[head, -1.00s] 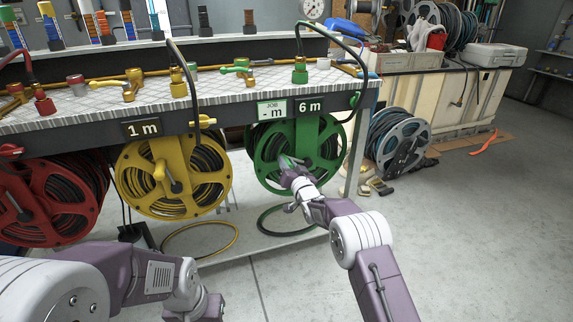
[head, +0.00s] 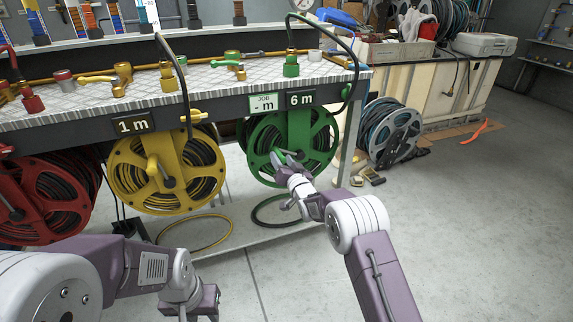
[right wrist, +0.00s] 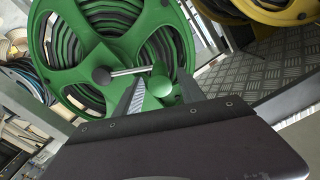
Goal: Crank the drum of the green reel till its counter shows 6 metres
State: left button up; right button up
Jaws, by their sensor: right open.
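The green reel (head: 322,138) hangs under the bench. Its counter (head: 301,98) reads 6 m. A job plate (head: 263,106) beside it reads "- m". My right gripper (head: 283,158) is in front of the drum. In the right wrist view the green reel (right wrist: 62,62) fills the upper left. My right gripper's fingers (right wrist: 160,95) stand apart, with a green crank part (right wrist: 159,86) showing between them.
A yellow reel (head: 125,172), marked 1 m, hangs to the left, and a red reel (head: 78,205) further left. A grey reel (head: 392,132) stands on the floor at right. A hose loop (head: 262,212) lies below the green reel.

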jog(key=shift+s+d+r+p, duration=0.15)
jog(key=shift+s+p, duration=0.05)
jog(key=shift+s, duration=0.25)
jog(key=shift+s+d+r+p, duration=0.1)
jog(key=shift+s+d+p, duration=0.05)
jog(key=shift+s, duration=0.25)
jog(key=b+v, duration=0.4)
jog(key=v, duration=0.1)
jog(key=shift+f+b, duration=0.25)
jog(key=shift+b, duration=0.05)
jog(key=shift+r, duration=0.15)
